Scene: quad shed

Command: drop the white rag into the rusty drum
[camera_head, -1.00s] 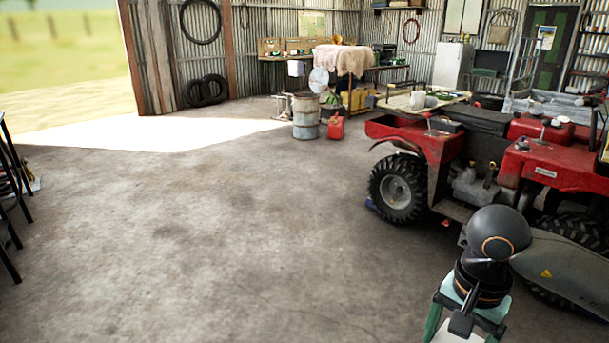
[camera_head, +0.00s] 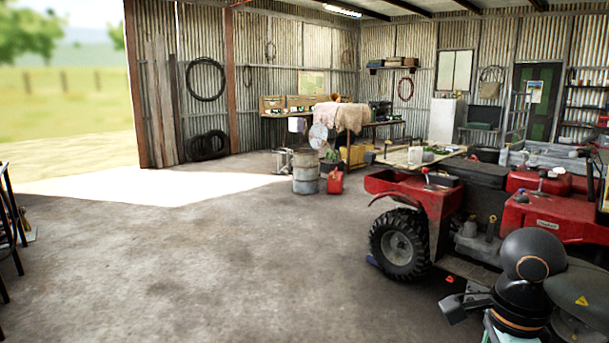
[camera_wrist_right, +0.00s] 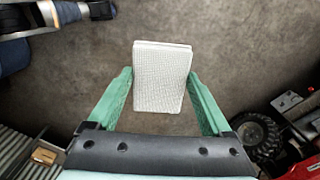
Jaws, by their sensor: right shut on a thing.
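The white rag (camera_wrist_right: 162,82) is a folded, waffle-textured cloth between the green fingers of my right gripper (camera_wrist_right: 160,76) in the right wrist view. The gripper is shut on it and holds it above the concrete floor. In the head view my right arm is at the lower right, and the rag is not visible there. The rusty drum (camera_head: 306,174) stands upright on the floor near the back, well away from me, pale grey-blue with rust stains. Its inside cannot be seen. My left gripper is not in view.
A red jerry can (camera_head: 335,181) stands just right of the drum. A red quad bike (camera_head: 437,205) fills the right side, close to my arm. A workbench (camera_head: 370,126) stands behind the drum. The middle floor (camera_head: 220,250) is clear.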

